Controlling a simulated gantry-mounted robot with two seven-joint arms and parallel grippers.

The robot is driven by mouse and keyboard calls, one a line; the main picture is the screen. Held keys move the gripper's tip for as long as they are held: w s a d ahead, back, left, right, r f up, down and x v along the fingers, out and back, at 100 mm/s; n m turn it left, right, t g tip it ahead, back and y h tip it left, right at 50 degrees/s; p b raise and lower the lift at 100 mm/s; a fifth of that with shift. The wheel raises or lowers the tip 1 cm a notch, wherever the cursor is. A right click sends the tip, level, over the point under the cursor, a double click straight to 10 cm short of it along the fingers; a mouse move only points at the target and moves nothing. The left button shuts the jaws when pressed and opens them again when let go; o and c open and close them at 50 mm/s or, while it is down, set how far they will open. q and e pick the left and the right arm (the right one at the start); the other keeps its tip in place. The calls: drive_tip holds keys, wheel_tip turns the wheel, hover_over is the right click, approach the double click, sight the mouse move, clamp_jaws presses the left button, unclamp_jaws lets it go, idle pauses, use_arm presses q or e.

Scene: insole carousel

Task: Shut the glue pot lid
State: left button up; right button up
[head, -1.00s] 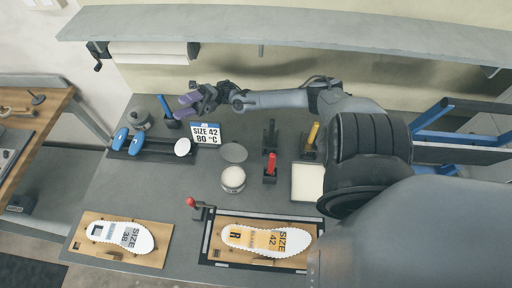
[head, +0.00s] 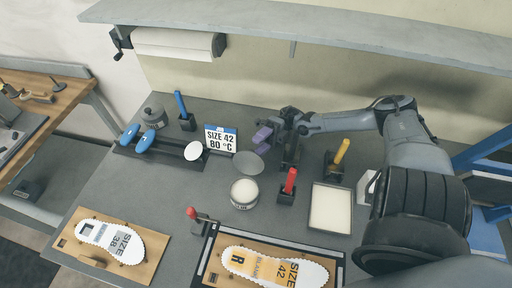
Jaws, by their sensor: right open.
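The glue pot (head: 244,196) is a small round pot with a pale top, standing in the middle of the table. A grey disc, its lid (head: 248,163), shows just behind the pot, off its mouth, so the pot is open. My right gripper (head: 261,140), with purple fingers, is behind and slightly right of the lid. It is open with nothing between its fingers. The fingertips look close to the lid's far edge; I cannot tell whether they touch. My left gripper is out of view.
A size sign (head: 220,139) stands left of the lid. A red-handled tool (head: 290,181) and a yellow-handled one (head: 341,152) stand to the right, near a pale tray (head: 330,208). A red-knobbed lever (head: 191,212) and insole boards lie in front.

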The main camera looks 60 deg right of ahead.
sight(250, 160)
drive_tip(key=shift+x, duration=1.15)
drive_tip(key=shift+c, duration=0.3)
clamp_jaws()
